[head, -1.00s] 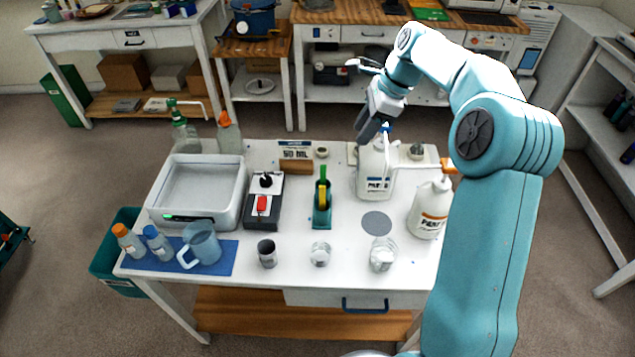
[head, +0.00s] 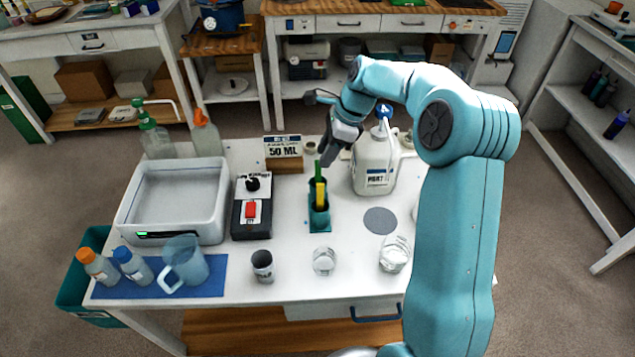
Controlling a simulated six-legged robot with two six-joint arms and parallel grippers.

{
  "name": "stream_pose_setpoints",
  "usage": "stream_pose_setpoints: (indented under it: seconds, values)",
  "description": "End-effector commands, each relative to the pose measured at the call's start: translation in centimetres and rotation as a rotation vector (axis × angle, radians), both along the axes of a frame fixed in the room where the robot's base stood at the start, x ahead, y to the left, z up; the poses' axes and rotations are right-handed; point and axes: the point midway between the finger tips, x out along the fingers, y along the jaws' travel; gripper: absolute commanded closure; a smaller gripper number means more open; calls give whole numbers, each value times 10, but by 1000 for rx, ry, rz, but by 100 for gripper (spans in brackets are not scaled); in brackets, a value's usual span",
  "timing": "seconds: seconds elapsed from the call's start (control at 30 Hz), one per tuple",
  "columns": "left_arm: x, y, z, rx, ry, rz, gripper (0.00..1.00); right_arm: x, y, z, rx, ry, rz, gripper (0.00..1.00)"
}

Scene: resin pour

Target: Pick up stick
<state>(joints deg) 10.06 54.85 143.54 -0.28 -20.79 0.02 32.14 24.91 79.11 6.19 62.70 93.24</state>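A green stick (head: 317,171) and a yellow stick (head: 320,194) stand upright in a teal holder (head: 319,220) in the middle of the white table. My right gripper (head: 328,153) hangs above and just behind the holder, its dark fingers pointing down close to the top of the green stick. I cannot tell whether it touches that stick or how far apart its fingers are. No object shows held in it. My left gripper is not in view.
A white jug (head: 374,165) stands right of the holder, a black switch box (head: 251,212) left of it. A "50 ML" sign (head: 283,147) stands behind. A blue pitcher (head: 187,262) is front left.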

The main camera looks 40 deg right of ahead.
Motion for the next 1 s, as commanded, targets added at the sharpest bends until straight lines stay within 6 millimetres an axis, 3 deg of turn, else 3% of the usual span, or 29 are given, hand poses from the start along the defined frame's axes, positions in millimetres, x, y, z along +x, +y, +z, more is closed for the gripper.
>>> stream_pose_setpoints:
  seconds: [0.23,0.5,0.77,0.8,0.9,1.0]
  values:
    - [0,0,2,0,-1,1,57,7,8,-21,2,2,1,63]
    - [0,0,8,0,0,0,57,17,20,-58,2,2,1,63]
    - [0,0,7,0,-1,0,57,19,21,-63,-1,-1,0,63]
    - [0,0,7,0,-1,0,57,19,21,-63,-1,-1,0,66]
    - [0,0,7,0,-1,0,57,19,21,-63,-1,-1,0,99]
    - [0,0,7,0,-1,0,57,19,21,-63,-1,-1,0,100]
